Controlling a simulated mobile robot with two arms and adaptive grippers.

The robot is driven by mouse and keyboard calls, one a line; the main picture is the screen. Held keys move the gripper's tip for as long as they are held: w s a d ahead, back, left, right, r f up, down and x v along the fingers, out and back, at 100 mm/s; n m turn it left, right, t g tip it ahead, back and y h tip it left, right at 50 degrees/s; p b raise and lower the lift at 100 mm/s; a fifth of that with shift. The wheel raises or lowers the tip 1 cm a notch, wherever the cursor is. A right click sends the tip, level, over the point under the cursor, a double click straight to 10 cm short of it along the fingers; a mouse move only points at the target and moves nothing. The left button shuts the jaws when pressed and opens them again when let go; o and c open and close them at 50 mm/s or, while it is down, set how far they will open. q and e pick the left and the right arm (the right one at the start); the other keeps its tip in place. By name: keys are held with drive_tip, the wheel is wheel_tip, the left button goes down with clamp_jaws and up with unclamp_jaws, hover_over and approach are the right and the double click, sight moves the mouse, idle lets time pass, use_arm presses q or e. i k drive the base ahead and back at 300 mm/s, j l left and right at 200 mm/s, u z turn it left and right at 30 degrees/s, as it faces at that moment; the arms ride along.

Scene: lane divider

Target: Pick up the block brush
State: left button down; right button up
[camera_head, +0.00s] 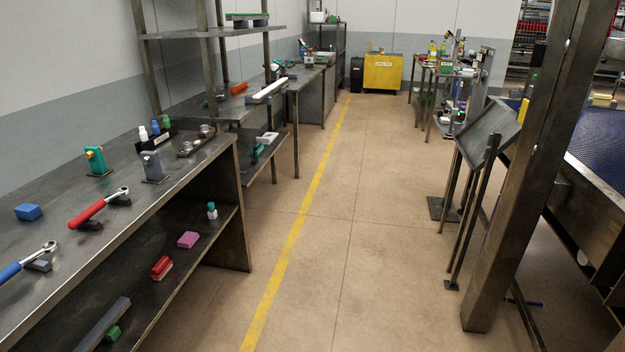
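A red block with a paler layer along its underside (161,268), which looks like a block brush, lies on the lower shelf (198,262) of the near left workbench. A pink block (188,239) lies farther back on that shelf, and a small white and green bottle (212,211) stands beyond it. A blue block (28,212) sits on the bench top. They are too small to tell for certain which is the brush. Neither of my grippers is in view.
The bench top (130,216) holds ratchets with red (96,207) and blue handles. A green block (112,333) lies low at the front. A metal post (520,190) stands at right. The floor along the yellow line (299,222) is clear.

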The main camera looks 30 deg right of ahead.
sight(163, 267)
drive_tip(key=z, duration=4.2)
drive_tip(key=u, duration=4.2)
drive_tip(key=i+l+u, duration=0.1)
drive_tip(key=i+l, duration=0.35)
drive_tip(key=i+l+u, duration=0.15)
drive_tip(key=i+l, duration=0.3)
drive_tip(key=l, duration=0.15)
